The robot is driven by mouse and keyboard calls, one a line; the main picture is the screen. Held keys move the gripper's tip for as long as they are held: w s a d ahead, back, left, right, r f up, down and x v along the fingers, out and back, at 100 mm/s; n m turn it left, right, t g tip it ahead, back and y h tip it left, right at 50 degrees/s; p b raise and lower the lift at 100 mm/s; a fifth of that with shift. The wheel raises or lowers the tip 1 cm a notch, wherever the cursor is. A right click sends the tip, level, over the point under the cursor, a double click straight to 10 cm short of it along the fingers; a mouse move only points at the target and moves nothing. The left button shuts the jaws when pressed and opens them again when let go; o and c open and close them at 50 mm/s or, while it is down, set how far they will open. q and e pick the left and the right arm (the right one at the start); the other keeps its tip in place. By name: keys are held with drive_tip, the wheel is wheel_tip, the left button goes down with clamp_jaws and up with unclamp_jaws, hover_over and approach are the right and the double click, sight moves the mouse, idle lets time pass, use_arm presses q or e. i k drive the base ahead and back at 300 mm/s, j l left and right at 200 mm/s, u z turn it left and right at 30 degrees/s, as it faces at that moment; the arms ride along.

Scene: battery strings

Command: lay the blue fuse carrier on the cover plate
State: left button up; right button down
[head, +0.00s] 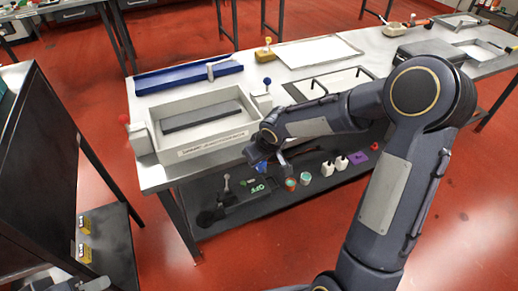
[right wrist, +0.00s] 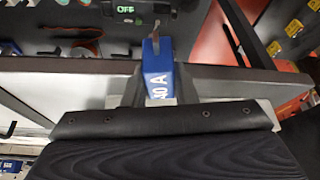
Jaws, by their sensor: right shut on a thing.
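The blue fuse carrier (right wrist: 158,75), printed with white "40 A" lettering, sits between the jaws of my right gripper (right wrist: 155,88) in the right wrist view. In the head view my right gripper (head: 262,150) is at the front edge of the workbench, with a bit of blue below it. I cannot tell for sure which thing is the cover plate. A pale flat panel (head: 318,52) lies bare at the back of the bench. A dark flat slab (head: 203,116) lies inside the light open box. A grey part at the bottom left may be my left gripper (head: 92,284); its fingers are unclear.
The light box (head: 190,152) stands on the bench, left of my right gripper. A blue tray (head: 160,81) lies behind it. A lower shelf (head: 235,218) holds small items. A dark cabinet (head: 40,165) stands left.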

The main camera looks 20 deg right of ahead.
sight(342, 88)
drive_tip(key=l, duration=0.8)
drive_tip(key=k+l, duration=0.1)
drive_tip(key=l, duration=0.7)
